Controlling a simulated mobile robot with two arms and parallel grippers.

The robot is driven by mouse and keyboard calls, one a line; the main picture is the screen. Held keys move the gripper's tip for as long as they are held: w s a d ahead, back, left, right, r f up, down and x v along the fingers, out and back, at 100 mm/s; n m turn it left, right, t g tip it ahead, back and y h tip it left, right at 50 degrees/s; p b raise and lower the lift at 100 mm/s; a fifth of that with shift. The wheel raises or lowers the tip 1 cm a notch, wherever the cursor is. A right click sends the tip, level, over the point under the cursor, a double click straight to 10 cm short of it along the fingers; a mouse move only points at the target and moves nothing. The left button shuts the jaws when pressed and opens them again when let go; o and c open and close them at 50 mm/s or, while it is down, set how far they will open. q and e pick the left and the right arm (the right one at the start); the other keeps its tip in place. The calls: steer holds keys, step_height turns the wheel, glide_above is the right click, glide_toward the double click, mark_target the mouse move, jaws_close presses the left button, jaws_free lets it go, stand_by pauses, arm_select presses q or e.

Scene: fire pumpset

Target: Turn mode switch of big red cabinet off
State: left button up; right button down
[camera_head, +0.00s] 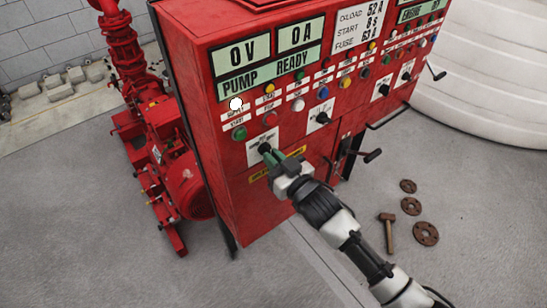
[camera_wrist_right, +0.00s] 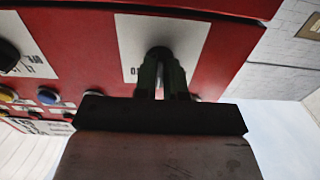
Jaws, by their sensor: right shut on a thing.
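The big red cabinet (camera_head: 222,120) stands in the middle of the head view, its front panel full of buttons, displays and switches. A black mode switch (camera_head: 264,148) sits on a white plate at the lower left of the panel. My right gripper (camera_head: 273,156) reaches it from the lower right and is shut on its knob. In the right wrist view the two dark green fingers (camera_wrist_right: 162,75) close around the knob (camera_wrist_right: 160,54) in front of the white plate. The fingers hide much of the knob, so its setting cannot be read. My left gripper is not in view.
Another black switch (camera_head: 319,118) is to the right, with more further along. Levers (camera_head: 372,155) stick out from the cabinet's right part. A red pump (camera_head: 180,170) stands at left. A hammer (camera_head: 388,230) and rusty flanges (camera_head: 425,233) lie on the floor at right.

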stand_by(0.4)
steer(key=c, duration=1.2)
jaws_free()
steer(key=b+v, duration=0.2)
steer(key=v, duration=0.8)
steer(key=shift+s+d+b, duration=0.2)
steer(key=shift+s+b, duration=0.15)
steer(key=shift+b, duration=0.05)
